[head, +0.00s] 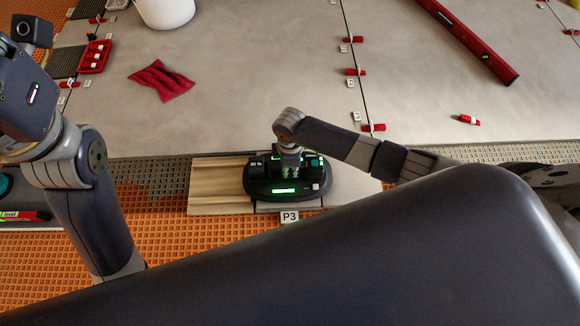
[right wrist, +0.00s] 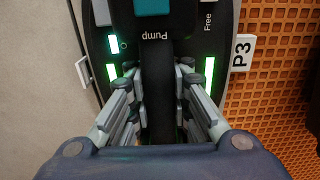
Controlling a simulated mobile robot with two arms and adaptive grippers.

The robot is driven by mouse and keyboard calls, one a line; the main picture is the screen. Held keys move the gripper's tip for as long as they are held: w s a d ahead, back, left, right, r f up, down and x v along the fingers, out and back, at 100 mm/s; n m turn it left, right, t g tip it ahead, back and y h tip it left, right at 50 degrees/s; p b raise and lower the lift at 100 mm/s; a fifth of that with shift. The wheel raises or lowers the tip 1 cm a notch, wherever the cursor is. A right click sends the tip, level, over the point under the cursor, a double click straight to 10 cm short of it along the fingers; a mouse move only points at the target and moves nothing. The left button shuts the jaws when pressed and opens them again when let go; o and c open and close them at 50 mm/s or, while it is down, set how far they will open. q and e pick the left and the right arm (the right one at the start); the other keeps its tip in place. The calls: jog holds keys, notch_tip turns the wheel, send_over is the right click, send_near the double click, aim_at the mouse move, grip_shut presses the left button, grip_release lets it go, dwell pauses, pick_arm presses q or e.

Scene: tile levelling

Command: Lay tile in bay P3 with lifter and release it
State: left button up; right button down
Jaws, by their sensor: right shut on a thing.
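The black lifter (head: 287,188) with green lit displays sits level over bay P3, just behind the P3 label (head: 289,217). A grey tile (head: 355,187) shows to the right of the lifter, and a wood-look piece (head: 218,185) shows to its left. The lifter hides where they meet, and I cannot tell which it grips. My right gripper (head: 290,150) is shut on the lifter's handle; in the right wrist view the fingers (right wrist: 158,95) flank the dark handle, near the words Pump and Free. My left arm is at the left, its fingers out of view.
Laid grey tiles (head: 240,90) with red wedges (head: 355,71) lie behind. Orange matting (head: 190,250) is in front. My body hides the lower right.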

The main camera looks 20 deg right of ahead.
jog(key=shift+w+f, duration=0.1)
dwell(0.7)
jog(key=c, duration=1.4)
grip_release()
jog(key=shift+c, duration=0.2)
jog(key=shift+o, duration=0.2)
jog(key=shift+s+f, duration=0.2)
notch_tip(320, 180, up, 12)
jog(key=shift+w+r, duration=0.1)
jog(key=shift+r, duration=0.05)
